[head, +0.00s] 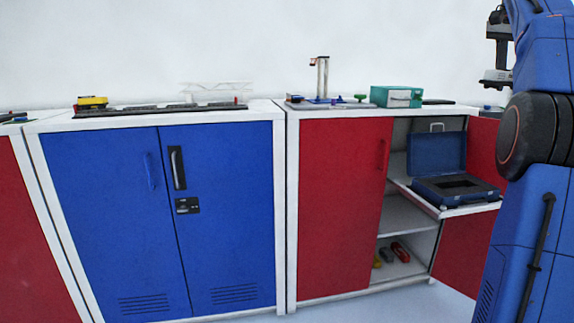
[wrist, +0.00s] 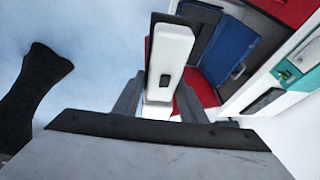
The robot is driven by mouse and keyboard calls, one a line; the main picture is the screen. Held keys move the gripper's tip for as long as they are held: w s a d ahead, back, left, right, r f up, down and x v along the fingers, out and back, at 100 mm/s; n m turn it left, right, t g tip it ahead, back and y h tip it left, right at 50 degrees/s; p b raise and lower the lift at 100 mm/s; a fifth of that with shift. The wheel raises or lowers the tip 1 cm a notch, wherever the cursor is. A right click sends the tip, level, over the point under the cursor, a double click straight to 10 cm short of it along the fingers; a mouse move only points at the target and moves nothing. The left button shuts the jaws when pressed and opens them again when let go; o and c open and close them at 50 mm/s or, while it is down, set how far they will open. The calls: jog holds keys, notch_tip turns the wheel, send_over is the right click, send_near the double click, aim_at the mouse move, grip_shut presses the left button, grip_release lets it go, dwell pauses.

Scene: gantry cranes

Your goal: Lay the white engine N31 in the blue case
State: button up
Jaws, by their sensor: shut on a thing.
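My gripper (wrist: 160,92) is shut on the white engine (wrist: 172,52), which stands out beyond the fingers in the wrist view with a dark strip along one edge. Any number on it is too small to read. The blue case (head: 455,190) lies open on a white shelf inside the right red cabinet in the head view, lid raised at the back, with a dark recessed insert. The case also shows beyond the engine in the wrist view (wrist: 228,50). The engine is apart from the case. My blue arm fills the right side of the head view, and the held engine is not clearly visible there.
The red cabinet (head: 340,205) has its right door open beside the case. A red item (head: 400,252) and a yellow one lie on its bottom shelf. A teal box (head: 397,97) and a small crane (head: 322,80) stand on top. The blue cabinet (head: 110,220) is closed.

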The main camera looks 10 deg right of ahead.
jog(key=shift+w+a+f, duration=0.3)
jog(key=shift+a+f, duration=0.05)
jog(key=shift+f, duration=0.25)
jog(key=w+a+f+n+t+y, duration=0.1)
jog(key=w+a+f+n, duration=0.3)
jog(key=a+f, duration=0.9)
jog(key=w+a+f+n+y, duration=0.2)
jog(key=w+a+f+n, duration=0.3)
jog(key=f, duration=2.7)
jog(key=w+a+f+n+t+y, duration=0.1)
jog(key=w+a+f+n, duration=0.3)
jog(key=w+a+f, duration=0.8)
jog(key=a+f, duration=1)
jog(key=shift+a+f+n+t+y, duration=0.2)
jog(key=shift+f+n+t+y, duration=0.1)
jog(key=shift+f, duration=0.1)
